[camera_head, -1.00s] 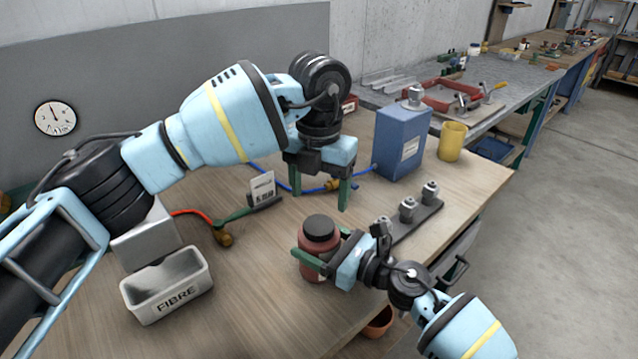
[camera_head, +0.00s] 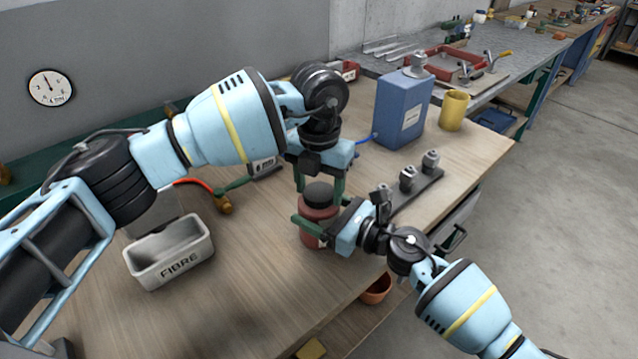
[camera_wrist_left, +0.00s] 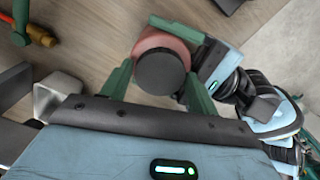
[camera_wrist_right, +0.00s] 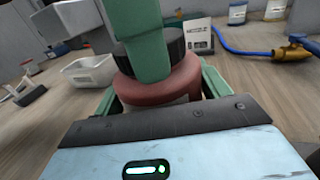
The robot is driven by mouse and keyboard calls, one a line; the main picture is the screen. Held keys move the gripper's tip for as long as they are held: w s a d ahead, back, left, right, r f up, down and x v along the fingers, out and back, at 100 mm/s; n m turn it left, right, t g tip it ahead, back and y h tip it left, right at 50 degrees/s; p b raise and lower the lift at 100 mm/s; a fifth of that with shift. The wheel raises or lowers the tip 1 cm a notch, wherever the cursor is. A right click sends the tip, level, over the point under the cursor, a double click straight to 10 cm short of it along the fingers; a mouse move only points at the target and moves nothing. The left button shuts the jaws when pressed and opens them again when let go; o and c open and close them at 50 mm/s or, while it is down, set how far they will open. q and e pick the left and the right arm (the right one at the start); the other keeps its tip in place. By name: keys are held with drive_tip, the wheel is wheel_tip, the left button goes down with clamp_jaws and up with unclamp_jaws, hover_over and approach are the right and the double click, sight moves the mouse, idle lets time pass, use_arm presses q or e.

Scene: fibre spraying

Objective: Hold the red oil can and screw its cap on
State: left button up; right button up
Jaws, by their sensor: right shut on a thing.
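The red oil can (camera_head: 320,212) is a short round red jar standing on the wooden table. A black cap (camera_head: 319,193) sits on its top. It also shows in the left wrist view (camera_wrist_left: 160,70). My right gripper (camera_head: 324,220) is shut on the can's body from the right, with its green fingers on either side. My left gripper (camera_head: 320,184) points down over the can. Its green fingers are apart, one on each side of the cap, and I see no clear contact. One left finger hides part of the cap in the right wrist view (camera_wrist_right: 150,55).
A rack (camera_head: 412,195) with several metal fittings lies just right of the can. A blue canister (camera_head: 402,110) and a yellow cup (camera_head: 454,110) stand behind. The white FIBRE bin (camera_head: 170,252) stands at the left. The table front is clear.

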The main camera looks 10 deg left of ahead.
use_arm(q)
drive_tip(key=c, duration=0.7)
drive_tip(key=m, duration=0.5)
drive_tip(key=o, duration=1.2)
drive_tip(key=shift+c, duration=0.2)
wheel_tip(320, 180, up, 12)
use_arm(e)
drive_tip(key=o, duration=2)
drive_tip(key=shift+c, duration=0.2)
use_arm(q)
drive_tip(key=shift+f, duration=0.15)
use_arm(e)
drive_tip(key=shift+v, duration=3.9)
